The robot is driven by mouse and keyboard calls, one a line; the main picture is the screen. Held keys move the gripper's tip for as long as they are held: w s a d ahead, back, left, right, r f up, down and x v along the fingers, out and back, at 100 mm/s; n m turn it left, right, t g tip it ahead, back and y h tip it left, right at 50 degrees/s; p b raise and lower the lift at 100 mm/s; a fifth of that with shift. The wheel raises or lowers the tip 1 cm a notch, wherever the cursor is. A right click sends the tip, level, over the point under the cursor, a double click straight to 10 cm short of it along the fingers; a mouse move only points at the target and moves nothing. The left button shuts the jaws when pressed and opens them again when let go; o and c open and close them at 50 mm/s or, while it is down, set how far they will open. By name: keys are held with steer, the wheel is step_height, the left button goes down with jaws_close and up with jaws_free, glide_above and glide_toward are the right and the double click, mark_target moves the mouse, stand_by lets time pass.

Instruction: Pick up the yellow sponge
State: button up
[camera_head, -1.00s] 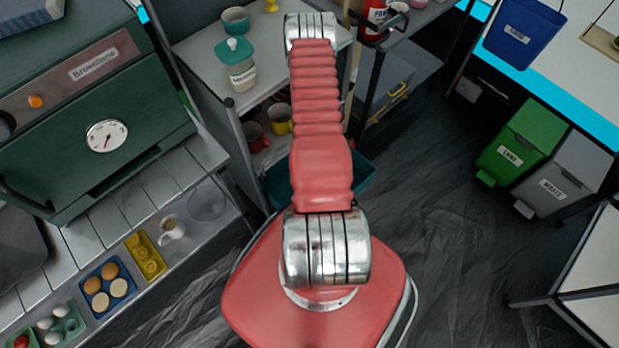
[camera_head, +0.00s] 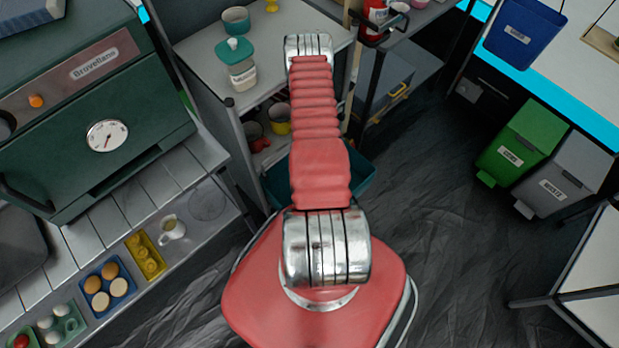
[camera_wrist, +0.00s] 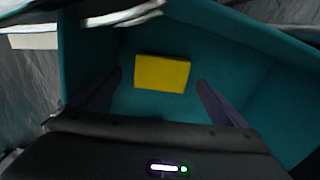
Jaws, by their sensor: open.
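The yellow sponge (camera_wrist: 162,73) lies flat on the floor of a teal bin (camera_wrist: 90,45) in the wrist view. My gripper (camera_wrist: 159,80) is open, with one dark finger to the left of the sponge and one to its right. Gaps show between the sponge and both fingers, and nothing is held. How high the fingertips are above the bin floor I cannot tell. In the head view the bin (camera_head: 362,180) shows partly behind my red arm; the sponge and my gripper are hidden there.
The bin's walls stand close around the fingers. A dark metal rack (camera_head: 385,85) stands behind the bin. The dark floor (camera_head: 450,220) to the right is clear.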

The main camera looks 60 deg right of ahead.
steer(key=shift+w+f, duration=0.1)
steer(key=shift+f, duration=1.65)
steer(key=shift+a, duration=0.1)
steer(key=shift+c, duration=0.7)
steer(key=c, duration=1)
steer(key=shift+o, duration=0.2)
step_height(320, 180, up, 10)
steer(key=o, duration=0.5)
steer(key=shift+c, duration=0.2)
steer(key=c, duration=0.4)
